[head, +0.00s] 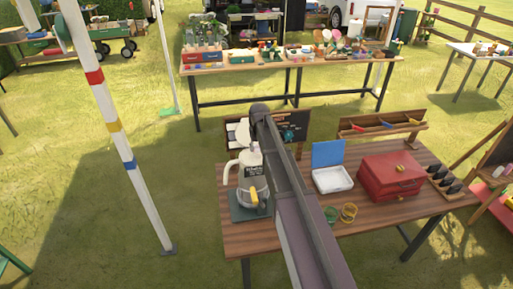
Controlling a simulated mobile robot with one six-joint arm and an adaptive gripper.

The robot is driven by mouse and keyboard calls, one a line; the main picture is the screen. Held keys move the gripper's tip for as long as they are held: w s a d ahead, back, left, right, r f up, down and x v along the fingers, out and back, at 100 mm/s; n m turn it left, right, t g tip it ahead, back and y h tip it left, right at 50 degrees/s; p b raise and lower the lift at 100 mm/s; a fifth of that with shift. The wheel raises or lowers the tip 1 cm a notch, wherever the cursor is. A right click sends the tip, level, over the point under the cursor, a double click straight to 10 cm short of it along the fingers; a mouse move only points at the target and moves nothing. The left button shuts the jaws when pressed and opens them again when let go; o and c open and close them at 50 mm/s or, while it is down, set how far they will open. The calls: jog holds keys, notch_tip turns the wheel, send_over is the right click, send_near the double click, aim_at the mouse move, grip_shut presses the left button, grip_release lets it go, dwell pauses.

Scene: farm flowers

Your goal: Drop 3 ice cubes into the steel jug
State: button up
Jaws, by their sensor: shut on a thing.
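A pale jug-shaped vessel (247,165) with a handle on its left and a dark label stands on a dark square base (238,212) at the table's left end. Its lower part looks grey and a small yellow piece shows in front; I cannot tell surely that this is the steel jug. An open white box (333,181) with a raised blue lid (327,153) stands right of my arm. Its contents look pale, and single ice cubes cannot be made out. My arm crosses the table and hides part of it. My gripper cannot be made out.
A red box (390,177), a green cup (331,215) and an amber cup (349,212) stand on the wooden table (417,213). A wooden rack (383,125) stands behind. A striped pole (117,130) rises at the left. A second laden table stands farther back.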

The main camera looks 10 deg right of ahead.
jog(key=shift+f+b, duration=1.1)
jog(key=shift+f, duration=0.3)
jog(key=o, duration=0.9)
jog(key=shift+o, duration=0.2)
jog(key=shift+s, duration=0.1)
